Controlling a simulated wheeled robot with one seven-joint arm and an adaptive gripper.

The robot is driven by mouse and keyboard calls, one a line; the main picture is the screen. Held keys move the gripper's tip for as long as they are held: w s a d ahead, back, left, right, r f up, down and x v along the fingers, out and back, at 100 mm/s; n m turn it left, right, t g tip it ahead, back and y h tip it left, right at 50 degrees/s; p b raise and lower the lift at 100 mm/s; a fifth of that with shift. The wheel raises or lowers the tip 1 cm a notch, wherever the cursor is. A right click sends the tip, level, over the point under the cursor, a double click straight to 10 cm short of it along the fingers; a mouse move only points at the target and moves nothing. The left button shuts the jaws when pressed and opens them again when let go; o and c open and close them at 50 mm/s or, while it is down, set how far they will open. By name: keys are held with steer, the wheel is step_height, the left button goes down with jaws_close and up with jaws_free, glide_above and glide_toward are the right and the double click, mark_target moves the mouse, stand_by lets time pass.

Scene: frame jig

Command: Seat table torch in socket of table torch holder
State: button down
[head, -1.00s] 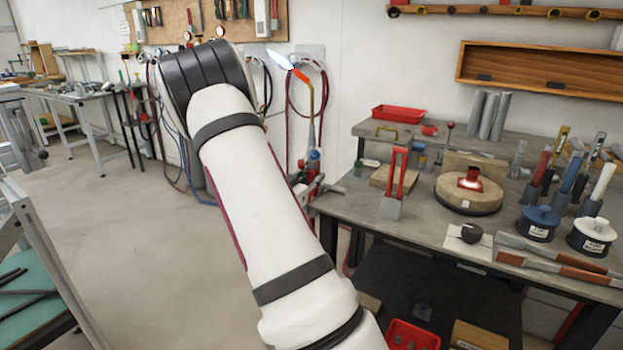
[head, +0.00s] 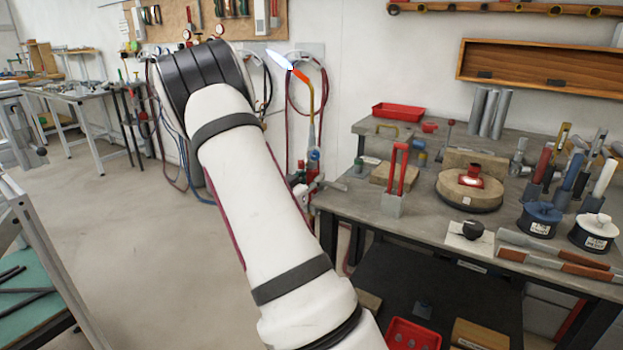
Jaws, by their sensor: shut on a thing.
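A lit torch (head: 311,115) with a yellow neck, orange-red tip and blue-white flame stands upright beyond my arm, by the bench's left end. I take it for the table torch. Its lower part meets red and grey fittings (head: 303,190) partly hidden by my arm. I cannot tell whether these are the holder or whether the torch sits in a socket. A grey block with two red uprights (head: 392,205) stands on the bench; I cannot tell whether it is the table torch holder.
The grey bench (head: 360,222) is at the right. It carries a round turntable (head: 470,204) with a glowing red piece, a red tray (head: 398,112), two lidded pots (head: 540,222) and several upright tools. A metal frame (head: 50,265) stands at the left. Open floor lies between.

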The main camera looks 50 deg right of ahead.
steer(key=c, duration=1.2)
jaws_free()
steer(key=shift+f, duration=0.1)
steer(key=a, duration=0.8)
steer(key=s+a, duration=0.1)
steer(key=a, duration=0.3)
steer(key=shift+s, duration=0.1)
